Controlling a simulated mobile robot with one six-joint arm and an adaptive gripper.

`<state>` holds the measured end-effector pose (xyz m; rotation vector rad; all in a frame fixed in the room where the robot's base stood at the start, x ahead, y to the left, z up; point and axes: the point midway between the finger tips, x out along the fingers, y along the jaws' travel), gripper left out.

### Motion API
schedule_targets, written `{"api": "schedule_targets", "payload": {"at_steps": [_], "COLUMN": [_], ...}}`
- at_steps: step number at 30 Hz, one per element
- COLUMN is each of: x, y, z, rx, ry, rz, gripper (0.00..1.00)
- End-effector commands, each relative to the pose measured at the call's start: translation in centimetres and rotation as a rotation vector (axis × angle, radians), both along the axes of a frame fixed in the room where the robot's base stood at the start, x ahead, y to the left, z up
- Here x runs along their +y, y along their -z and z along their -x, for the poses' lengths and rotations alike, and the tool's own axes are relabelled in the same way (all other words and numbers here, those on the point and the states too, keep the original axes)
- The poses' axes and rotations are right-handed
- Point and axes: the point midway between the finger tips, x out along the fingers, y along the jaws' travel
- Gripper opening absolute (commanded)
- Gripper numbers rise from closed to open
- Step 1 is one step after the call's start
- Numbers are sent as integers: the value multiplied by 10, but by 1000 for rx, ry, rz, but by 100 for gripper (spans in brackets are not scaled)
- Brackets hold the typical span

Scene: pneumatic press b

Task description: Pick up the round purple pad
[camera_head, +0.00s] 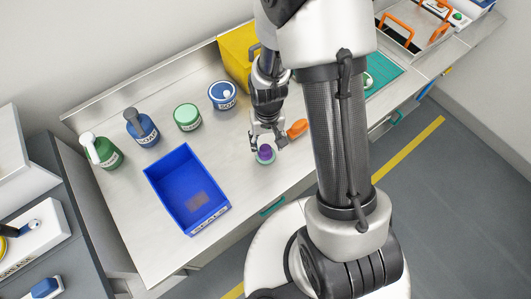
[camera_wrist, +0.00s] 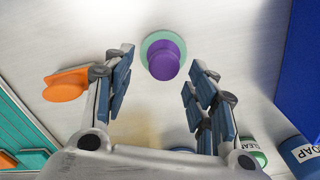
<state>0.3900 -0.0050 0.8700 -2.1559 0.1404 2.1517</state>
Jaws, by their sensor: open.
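The round purple pad (camera_head: 265,152) is on the steel worktop, right of the blue bin. It has a pale green round rim or base under it. In the wrist view the purple pad (camera_wrist: 163,62) lies near the top centre, in line with the gap between my fingers. My gripper (camera_head: 267,135) points down close above the pad in the head view. In the wrist view my gripper (camera_wrist: 160,72) is open and empty, one finger to each side of the pad. I cannot tell the exact height gap.
The blue bin (camera_head: 224,208) stands left of the pad. Several bottles and jars, including a green jar (camera_head: 187,117), line the back. A yellow bin (camera_head: 236,56) stands behind my arm.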

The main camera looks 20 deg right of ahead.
Motion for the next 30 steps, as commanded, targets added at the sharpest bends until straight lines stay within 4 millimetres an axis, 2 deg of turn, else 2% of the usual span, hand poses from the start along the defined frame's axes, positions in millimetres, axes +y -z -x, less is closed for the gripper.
{"api": "schedule_targets", "payload": {"at_steps": [3,7,15,30], "x": [5,5,5,5], "y": [23,41,42,42], "z": [3,2,2,2], "rx": [5,4,1,1], "ry": [-1,1,0,0], "rz": [0,0,0,0], "gripper": [52,52,51,18]}}
